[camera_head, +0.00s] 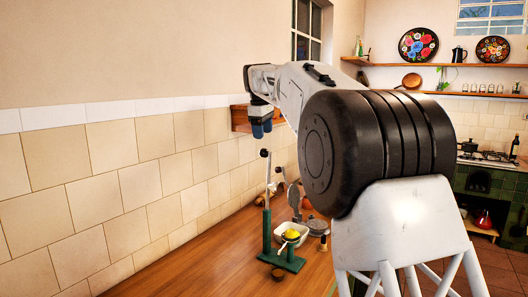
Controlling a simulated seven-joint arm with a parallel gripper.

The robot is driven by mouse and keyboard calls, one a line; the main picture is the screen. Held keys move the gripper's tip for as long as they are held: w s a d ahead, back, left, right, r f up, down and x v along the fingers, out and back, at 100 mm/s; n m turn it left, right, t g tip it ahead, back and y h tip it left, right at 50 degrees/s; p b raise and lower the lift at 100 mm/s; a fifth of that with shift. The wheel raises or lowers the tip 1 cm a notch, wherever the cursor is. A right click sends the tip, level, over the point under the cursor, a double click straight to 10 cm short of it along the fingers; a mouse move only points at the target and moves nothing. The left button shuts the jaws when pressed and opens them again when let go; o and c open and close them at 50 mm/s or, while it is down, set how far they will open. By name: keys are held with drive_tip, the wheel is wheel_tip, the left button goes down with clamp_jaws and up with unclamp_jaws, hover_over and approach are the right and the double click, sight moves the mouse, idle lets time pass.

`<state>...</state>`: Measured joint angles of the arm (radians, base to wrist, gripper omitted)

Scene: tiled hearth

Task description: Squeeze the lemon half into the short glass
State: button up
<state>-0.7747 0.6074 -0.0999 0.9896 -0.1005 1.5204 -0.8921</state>
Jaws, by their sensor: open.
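My gripper (262,128), with blue fingertips, points down above the wooden counter. It is open, and nothing shows between its fingers. A yellow lemon piece (292,234) shows at a white, bowl-like container (281,228) on the counter, well below and right of the gripper. I cannot tell whether it is a half or exactly how it rests. A green stand (267,225) with a tall post, a dark knob on top and a flat base stands just in front of it. No short glass can be made out clearly; it may be hidden or too small to tell.
A small brown bowl (277,274) sits at the stand's base. A grey round press-like object (317,226) and a small dark-and-tan item (323,244) stand to the right. A wooden wall shelf (241,118) is near the gripper. The counter's near left is clear. My arm hides the counter's right side.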

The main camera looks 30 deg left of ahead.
sight(264, 150)
drive_tip(key=shift+a, duration=0.1)
idle(0.3)
drive_tip(key=shift+w+f, duration=0.2)
drive_tip(key=shift+f, duration=1.1)
drive_tip(key=shift+w+f, duration=0.2)
drive_tip(key=shift+f, duration=1.05)
drive_tip(key=shift+w+f, duration=0.2)
drive_tip(key=shift+f, duration=1.1)
drive_tip(key=shift+c, duration=0.2)
clamp_jaws()
